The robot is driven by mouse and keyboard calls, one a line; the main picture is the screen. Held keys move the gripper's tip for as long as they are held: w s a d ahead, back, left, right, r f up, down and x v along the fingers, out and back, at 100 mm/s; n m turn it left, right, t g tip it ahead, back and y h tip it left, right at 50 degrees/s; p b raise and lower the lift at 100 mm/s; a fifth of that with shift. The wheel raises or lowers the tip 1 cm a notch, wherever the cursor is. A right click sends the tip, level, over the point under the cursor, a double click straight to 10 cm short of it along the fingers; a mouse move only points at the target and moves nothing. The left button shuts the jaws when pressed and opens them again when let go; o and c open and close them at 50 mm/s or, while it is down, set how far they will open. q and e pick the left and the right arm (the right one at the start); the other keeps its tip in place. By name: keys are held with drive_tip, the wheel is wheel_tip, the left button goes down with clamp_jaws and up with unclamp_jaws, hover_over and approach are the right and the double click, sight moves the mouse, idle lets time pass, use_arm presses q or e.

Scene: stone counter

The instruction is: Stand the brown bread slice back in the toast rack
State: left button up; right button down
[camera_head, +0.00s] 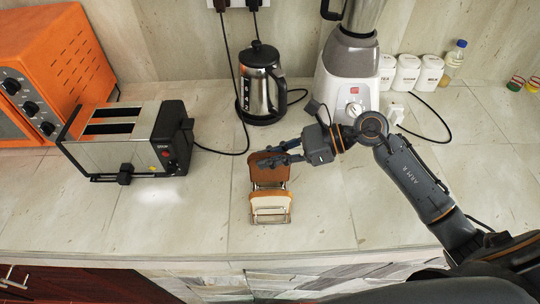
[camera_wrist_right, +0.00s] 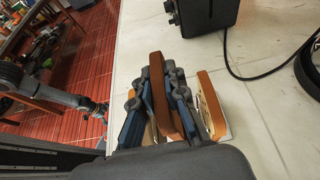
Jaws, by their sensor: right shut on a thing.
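The toast rack (camera_head: 270,219) stands on the counter, a small metal frame with a pale slice (camera_head: 268,204) upright in its front part. My right gripper (camera_head: 277,159) reaches in from the right at the rack's back end, shut on the brown bread slice (camera_head: 270,175). In the wrist view the brown slice (camera_wrist_right: 158,90) stands on edge between the fingers of the right gripper (camera_wrist_right: 160,100). Another brown-crusted slice (camera_wrist_right: 213,100) is just right of the fingers, apart from the held one. The held slice's lower edge is hidden, so I cannot tell how it sits in the rack. My left gripper (camera_wrist_right: 98,109) shows small in the wrist view; its jaws are unclear.
A toaster (camera_head: 125,140) and orange oven (camera_head: 50,65) stand left. A kettle (camera_head: 261,85) and blender (camera_head: 348,75) stand behind, with white canisters (camera_head: 407,73) at the back right. The counter around the rack's front and sides is clear.

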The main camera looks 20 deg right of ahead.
sight(270, 180)
drive_tip(key=shift+b, duration=0.45)
idle(1.0)
drive_tip(key=shift+b, duration=0.6)
idle(0.5)
drive_tip(key=shift+f+b, duration=3.1)
drive_tip(key=shift+b, duration=0.3)
drive_tip(key=c, duration=1.3)
unclamp_jaws()
drive_tip(key=shift+r, duration=0.1)
drive_tip(key=v, duration=1.2)
